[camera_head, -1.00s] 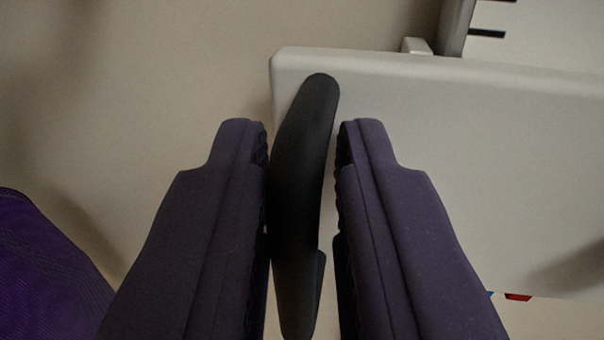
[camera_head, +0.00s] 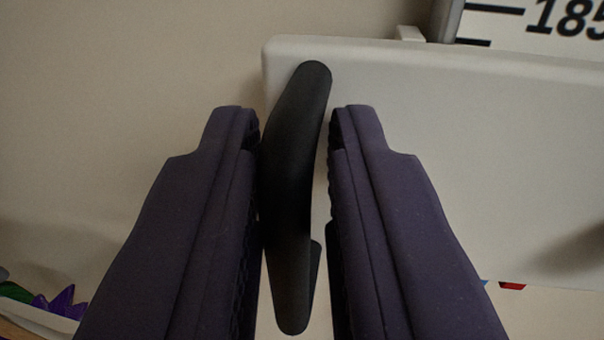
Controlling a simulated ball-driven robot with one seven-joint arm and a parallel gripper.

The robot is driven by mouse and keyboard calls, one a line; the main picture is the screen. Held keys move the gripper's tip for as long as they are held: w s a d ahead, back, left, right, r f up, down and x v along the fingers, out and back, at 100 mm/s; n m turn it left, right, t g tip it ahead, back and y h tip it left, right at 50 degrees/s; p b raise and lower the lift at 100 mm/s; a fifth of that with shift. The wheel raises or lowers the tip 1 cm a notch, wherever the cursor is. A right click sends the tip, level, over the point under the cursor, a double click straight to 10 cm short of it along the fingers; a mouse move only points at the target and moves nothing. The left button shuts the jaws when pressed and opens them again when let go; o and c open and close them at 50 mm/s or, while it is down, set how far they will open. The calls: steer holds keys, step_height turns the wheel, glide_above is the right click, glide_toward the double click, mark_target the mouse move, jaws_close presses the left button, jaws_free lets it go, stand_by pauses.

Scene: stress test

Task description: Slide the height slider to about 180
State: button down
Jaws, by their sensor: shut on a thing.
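The height slider is a pale, wide block (camera_head: 470,150) with a rounded left end, in the right half of the view. A black curved handle (camera_head: 290,190) stands out at its left end and runs down the picture. My gripper (camera_head: 292,125) has its two dark purple fingers on either side of the handle. The left finger touches it, and a thin gap shows at the right finger. Above the slider, a white scale (camera_head: 540,25) shows the number 185 and black marks, partly cut off by the top edge.
A grey rail (camera_head: 446,22) runs up beside the scale, with a small pale tab (camera_head: 410,34) on the slider's top edge. A plain beige wall (camera_head: 130,90) fills the left. Purple and green leaf-like shapes (camera_head: 60,302) show at the lower left. Small red and blue bits (camera_head: 512,286) show below the slider.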

step_height(320, 180, up, 8)
steer(key=p, duration=0.4)
steer(key=shift+a+f+p, duration=0.1)
steer(key=shift+f+p, duration=0.05)
steer(key=shift+p, duration=0.15)
steer(key=c, duration=1.3)
jaws_free()
steer(key=shift+a+f, duration=0.1)
steer(key=shift+a, duration=0.05)
steer(key=shift+s, duration=0.2)
steer(key=s+b, duration=0.3)
steer(key=s, duration=0.4)
steer(key=shift+s+a, duration=0.15)
steer(key=shift+a, duration=0.05)
